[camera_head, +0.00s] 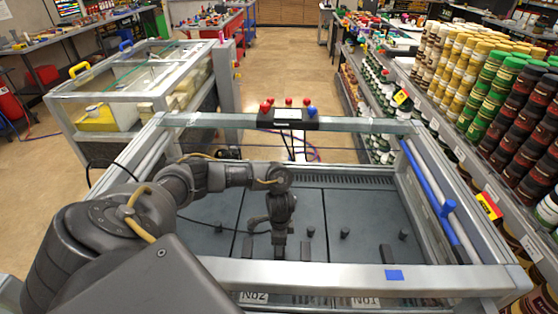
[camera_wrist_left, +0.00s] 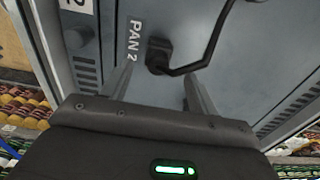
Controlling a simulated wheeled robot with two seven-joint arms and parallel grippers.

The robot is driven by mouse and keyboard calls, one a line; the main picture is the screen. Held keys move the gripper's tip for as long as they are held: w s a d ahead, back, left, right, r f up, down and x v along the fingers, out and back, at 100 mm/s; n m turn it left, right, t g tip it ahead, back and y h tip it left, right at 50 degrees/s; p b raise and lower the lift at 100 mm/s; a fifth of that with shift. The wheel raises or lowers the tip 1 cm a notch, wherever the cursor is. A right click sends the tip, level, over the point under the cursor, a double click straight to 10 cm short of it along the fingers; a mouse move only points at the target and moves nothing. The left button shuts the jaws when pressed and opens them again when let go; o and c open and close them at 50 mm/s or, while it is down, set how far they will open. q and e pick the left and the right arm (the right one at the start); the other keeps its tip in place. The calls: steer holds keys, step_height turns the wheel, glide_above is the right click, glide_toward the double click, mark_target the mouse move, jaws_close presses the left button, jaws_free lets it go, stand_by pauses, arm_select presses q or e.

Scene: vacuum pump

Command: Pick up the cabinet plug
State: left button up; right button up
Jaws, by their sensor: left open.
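In the left wrist view, a black plug (camera_wrist_left: 158,56) with a bent black cable sits on a grey panel marked "PAN 2" (camera_wrist_left: 134,40). My left gripper (camera_wrist_left: 159,72) is open, with one finger on each side of the plug's near end. Whether the fingers touch the plug cannot be told. In the head view, my left gripper (camera_head: 279,252) points down inside the metal-framed cabinet (camera_head: 330,272), low over its dark panels. The plug cannot be made out clearly there, behind or beside the gripper. My right gripper is not in view.
Several small black knobs (camera_head: 345,233) stand on the panels to the right. The cabinet's front rail and a blue-handled bar (camera_head: 446,208) bound the space. A control box with red and blue buttons (camera_head: 289,114) tops the back rail. Shelves of bottles stand at right.

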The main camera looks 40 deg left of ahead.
arm_select(q)
step_height(320, 180, down, 5)
steer(key=shift+s+f, duration=0.1)
steer(key=shift+s, duration=0.05)
steer(key=shift+c, duration=0.3)
steer(key=c, duration=1)
steer(key=shift+r, duration=0.2)
steer(key=shift+c, duration=0.2)
step_height(320, 180, up, 10)
steer(key=shift+f+p, duration=0.1)
steer(key=shift+p, duration=0.5)
